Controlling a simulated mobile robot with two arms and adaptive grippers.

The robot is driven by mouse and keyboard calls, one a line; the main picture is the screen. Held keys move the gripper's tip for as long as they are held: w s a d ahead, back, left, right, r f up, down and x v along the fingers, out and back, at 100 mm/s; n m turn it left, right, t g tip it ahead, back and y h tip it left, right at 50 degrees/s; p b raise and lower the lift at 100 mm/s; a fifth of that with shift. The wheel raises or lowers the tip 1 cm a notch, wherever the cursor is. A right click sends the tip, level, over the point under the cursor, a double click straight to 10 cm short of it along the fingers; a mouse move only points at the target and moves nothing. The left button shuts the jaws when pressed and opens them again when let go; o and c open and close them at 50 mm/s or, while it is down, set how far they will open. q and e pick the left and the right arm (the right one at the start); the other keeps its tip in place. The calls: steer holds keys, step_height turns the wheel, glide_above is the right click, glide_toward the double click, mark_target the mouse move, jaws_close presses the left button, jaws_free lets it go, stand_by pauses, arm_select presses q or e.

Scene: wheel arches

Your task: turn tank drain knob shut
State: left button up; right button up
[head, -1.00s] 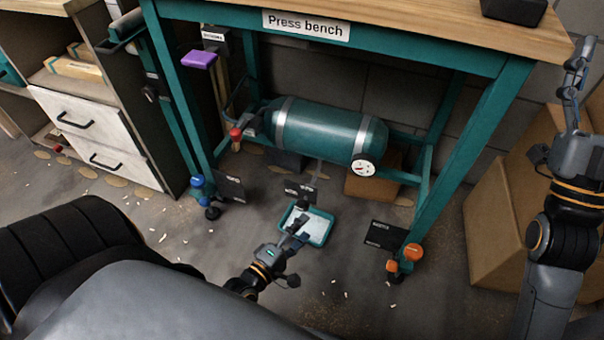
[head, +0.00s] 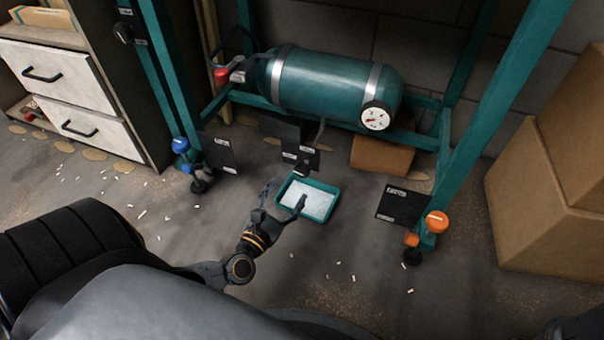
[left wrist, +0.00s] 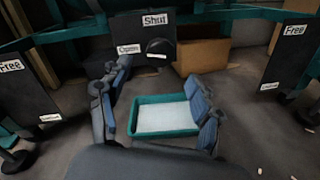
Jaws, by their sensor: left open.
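The teal tank (head: 330,88) lies on the low frame under the bench. Below it, a dark plate (head: 306,155) carries a black knob (head: 301,170). In the left wrist view the knob (left wrist: 160,47) is at the plate's lower right, with a "Shut" label above it and another label, seemingly "Opened", to its left. My left gripper (head: 286,195) is open and empty, over the tray and short of the knob. In the left wrist view its fingers (left wrist: 158,80) are spread, with the knob beyond them.
A teal tray (head: 332,208) with a pale inside sits on the floor below the knob. A red knob (head: 222,76), blue knobs (head: 182,145) and an orange knob (head: 437,221) are around the frame. Cardboard boxes (head: 550,215) stand at right.

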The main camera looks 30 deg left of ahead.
mark_target(300, 174)
arm_select(q)
steer(key=w+b, duration=0.1)
steer(key=w, duration=0.4)
steer(key=w+a+b, duration=0.1)
steer(key=w, duration=0.2)
steer(key=shift+w+b, duration=0.25)
steer(key=shift+b, duration=0.05)
